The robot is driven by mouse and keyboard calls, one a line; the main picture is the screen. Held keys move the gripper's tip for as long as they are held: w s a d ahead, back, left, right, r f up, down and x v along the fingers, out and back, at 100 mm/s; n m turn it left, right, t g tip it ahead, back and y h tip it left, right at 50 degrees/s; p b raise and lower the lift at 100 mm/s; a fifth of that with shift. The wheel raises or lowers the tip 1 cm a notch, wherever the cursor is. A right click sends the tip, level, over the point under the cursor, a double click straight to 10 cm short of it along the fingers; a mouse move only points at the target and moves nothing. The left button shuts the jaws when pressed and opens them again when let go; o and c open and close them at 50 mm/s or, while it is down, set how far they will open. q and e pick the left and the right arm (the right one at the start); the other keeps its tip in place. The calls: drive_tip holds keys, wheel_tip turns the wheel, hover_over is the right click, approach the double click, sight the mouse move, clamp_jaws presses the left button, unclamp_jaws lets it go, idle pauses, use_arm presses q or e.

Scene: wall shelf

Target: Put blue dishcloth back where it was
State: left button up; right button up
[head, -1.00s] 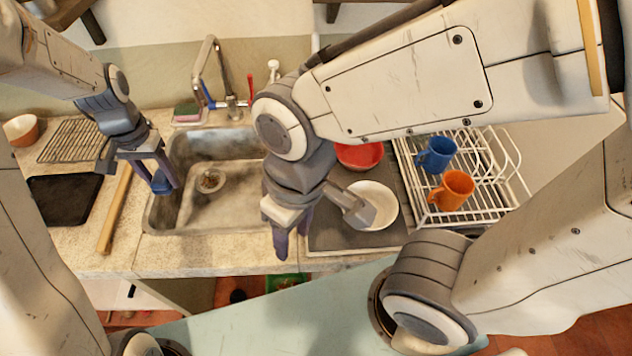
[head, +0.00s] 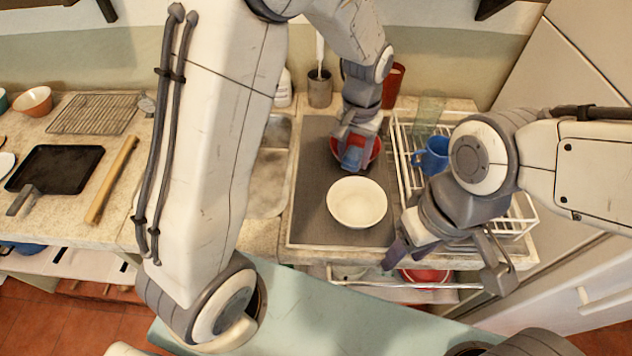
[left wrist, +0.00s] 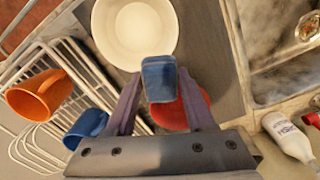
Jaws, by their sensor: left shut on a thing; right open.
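The blue dishcloth (head: 351,158) is a small blue folded piece in my left gripper (head: 352,148), in front of the red bowl (head: 371,154) on the dark mat. In the left wrist view the dishcloth (left wrist: 159,78) is between both fingers of the left gripper (left wrist: 158,92), with the red bowl (left wrist: 170,116) partly hidden behind it. I cannot tell whether the cloth touches the bowl. My right gripper (head: 446,266) is open and empty, near the counter's front edge below the dish rack.
A white bowl (head: 357,203) sits on the dark mat (head: 312,180). The white wire rack (head: 405,150) holds a blue mug (head: 432,155); an orange mug (left wrist: 38,95) shows in the left wrist view. The sink (head: 268,185) is left of the mat, partly hidden by my arm.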

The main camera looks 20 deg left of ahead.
use_arm(q)
drive_tip(key=shift+s+f, duration=0.1)
drive_tip(key=shift+f, duration=0.25)
drive_tip(key=p, duration=0.3)
hover_over(309, 180)
wheel_tip(309, 180, down, 6)
drive_tip(key=shift+d+f, duration=0.1)
wheel_tip(309, 180, down, 4)
drive_tip(key=shift+r+p, duration=0.1)
drive_tip(key=shift+p, duration=0.45)
drive_tip(key=shift+f, duration=0.2)
drive_tip(key=shift+f, duration=0.2)
drive_tip(key=o, duration=1.2)
drive_tip(key=shift+r, duration=0.1)
